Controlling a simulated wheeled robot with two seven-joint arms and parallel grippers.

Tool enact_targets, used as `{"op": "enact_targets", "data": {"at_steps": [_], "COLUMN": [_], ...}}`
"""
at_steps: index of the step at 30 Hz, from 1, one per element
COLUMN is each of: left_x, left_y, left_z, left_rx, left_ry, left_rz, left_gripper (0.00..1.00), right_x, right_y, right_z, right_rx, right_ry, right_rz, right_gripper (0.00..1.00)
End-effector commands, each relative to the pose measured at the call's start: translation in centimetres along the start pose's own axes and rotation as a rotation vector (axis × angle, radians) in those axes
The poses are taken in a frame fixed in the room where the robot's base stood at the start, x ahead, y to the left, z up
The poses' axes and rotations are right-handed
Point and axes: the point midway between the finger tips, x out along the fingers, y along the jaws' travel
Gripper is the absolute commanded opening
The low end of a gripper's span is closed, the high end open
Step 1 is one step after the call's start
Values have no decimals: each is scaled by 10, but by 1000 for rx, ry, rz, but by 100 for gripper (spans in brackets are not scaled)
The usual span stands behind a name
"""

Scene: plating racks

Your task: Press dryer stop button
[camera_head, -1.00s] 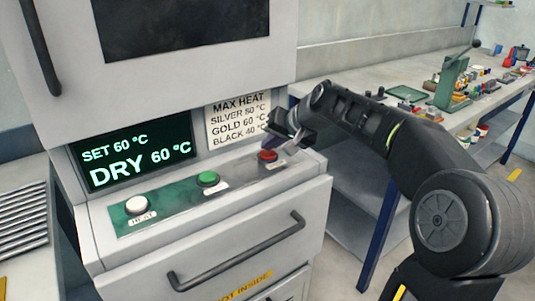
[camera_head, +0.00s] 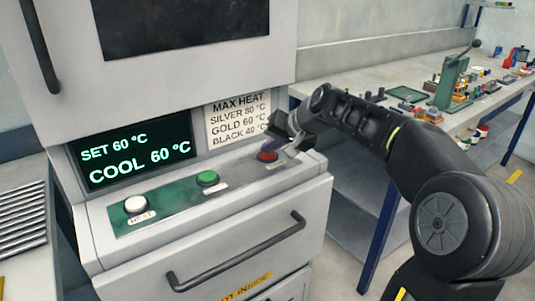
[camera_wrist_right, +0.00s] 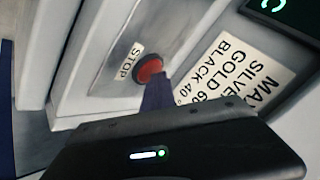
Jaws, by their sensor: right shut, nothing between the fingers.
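The dryer (camera_head: 285,229) is a grey cabinet with a green button strip. The red stop button (camera_head: 267,156) is at the strip's right end; in the right wrist view the red button (camera_wrist_right: 150,67) sits beside a label reading STOP. My right gripper (camera_head: 275,146) is shut and empty, its fingertips at the red button, seemingly touching it. In the wrist view its purple finger (camera_wrist_right: 158,95) reaches the button's lower edge. The display (camera_head: 135,152) reads SET 60 °C and COOL 60 °C. My left gripper is not in view.
A green button (camera_head: 207,178) and a white HEAT button (camera_head: 136,205) are on the same strip. A drawer handle (camera_head: 237,251) is below. A MAX HEAT sign (camera_head: 238,119) is behind my gripper. A workbench (camera_head: 345,84) with small items stands at the right.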

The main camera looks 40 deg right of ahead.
Motion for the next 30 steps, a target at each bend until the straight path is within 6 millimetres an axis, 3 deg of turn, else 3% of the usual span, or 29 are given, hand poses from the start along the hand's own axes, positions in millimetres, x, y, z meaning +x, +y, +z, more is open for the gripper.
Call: {"op": "enact_targets", "data": {"at_steps": [30], "left_x": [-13], "left_y": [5], "left_z": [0], "left_rx": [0], "left_ry": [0], "left_rz": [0], "left_gripper": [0], "right_x": [-12], "right_y": [-9], "right_z": [-8], "right_rx": [0], "right_ry": [-2], "right_rz": [0], "right_gripper": [0]}}
